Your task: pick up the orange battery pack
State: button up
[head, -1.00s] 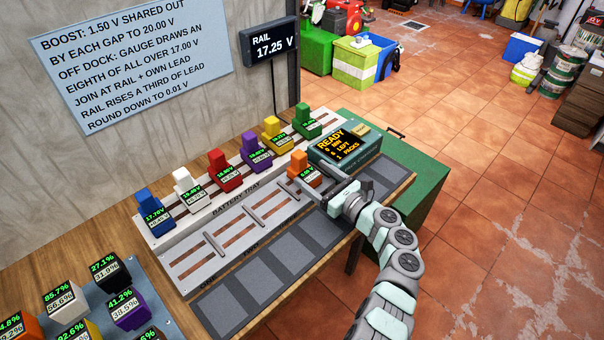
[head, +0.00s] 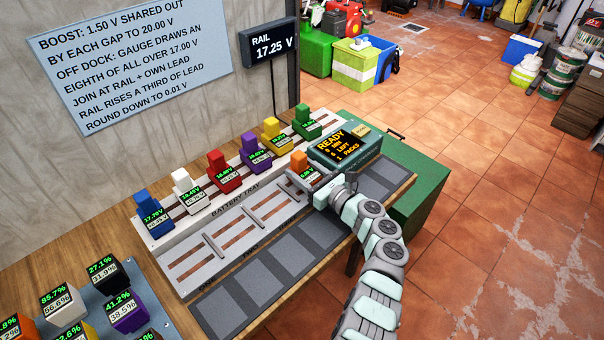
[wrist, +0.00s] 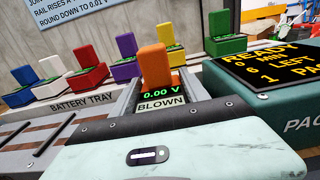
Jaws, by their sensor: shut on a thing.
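The orange battery pack (head: 300,162) is at the right end of the grey battery tray (head: 196,262), close to the dark green display box. In the wrist view the orange pack (wrist: 154,68) stands upright straight ahead, and its labels read 0.00 V and BLOWN. My gripper (head: 316,180) is at the pack from the front right and is shut on it. I cannot tell whether the pack touches the tray.
Blue (head: 143,208), white, red, purple, yellow and green (head: 306,122) packs stand in a row behind. The display box (head: 345,147) reads READY, 0 MIN, 6 LEFT, 1 PACKS. A rail display (head: 270,43) reads 17.25 V. Dark square pads (head: 270,272) line the front edge. Percent-labelled blocks (head: 127,310) stand lower left.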

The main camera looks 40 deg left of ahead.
grip_shut()
jog(key=shift+r, duration=0.15)
dwell(0.4)
